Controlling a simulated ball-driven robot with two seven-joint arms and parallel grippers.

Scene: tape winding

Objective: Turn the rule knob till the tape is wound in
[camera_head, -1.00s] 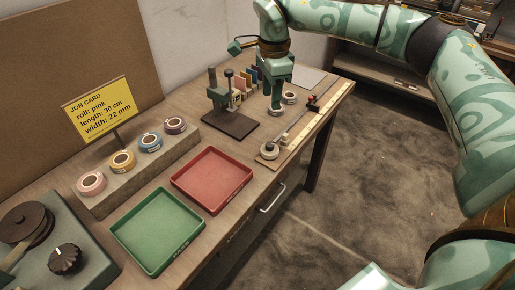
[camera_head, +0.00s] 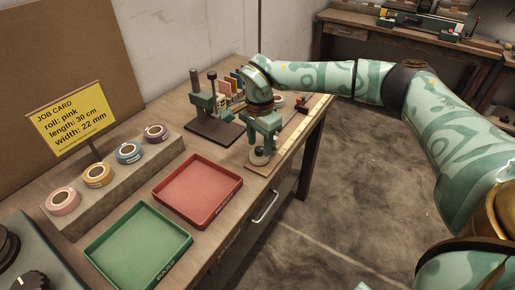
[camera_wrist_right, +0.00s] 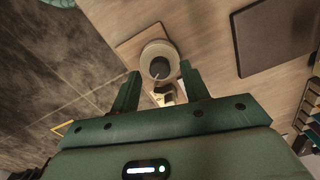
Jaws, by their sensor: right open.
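The rule knob (camera_head: 259,157) is a pale round knob at the near end of the rule board (camera_head: 290,146). My right gripper (camera_head: 263,146) is directly above it, pointing down, and partly hides it. In the right wrist view the knob (camera_wrist_right: 159,50) shows as a pale disc with a dark centre, between and just beyond the fingertips (camera_wrist_right: 160,73). The fingers are open, one on each side; I cannot tell whether they touch it. A yellow scale runs along the rule, with a red-and-black piece (camera_head: 302,107) towards its far end. My left gripper is out of view.
A dark stand (camera_head: 212,125) is left of the rule. Red (camera_head: 239,182) and green (camera_head: 188,238) trays are nearer. Several tape rolls sit on a grey block (camera_head: 115,185), by a yellow job card (camera_head: 68,120). Open floor (camera_head: 370,190) lies right.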

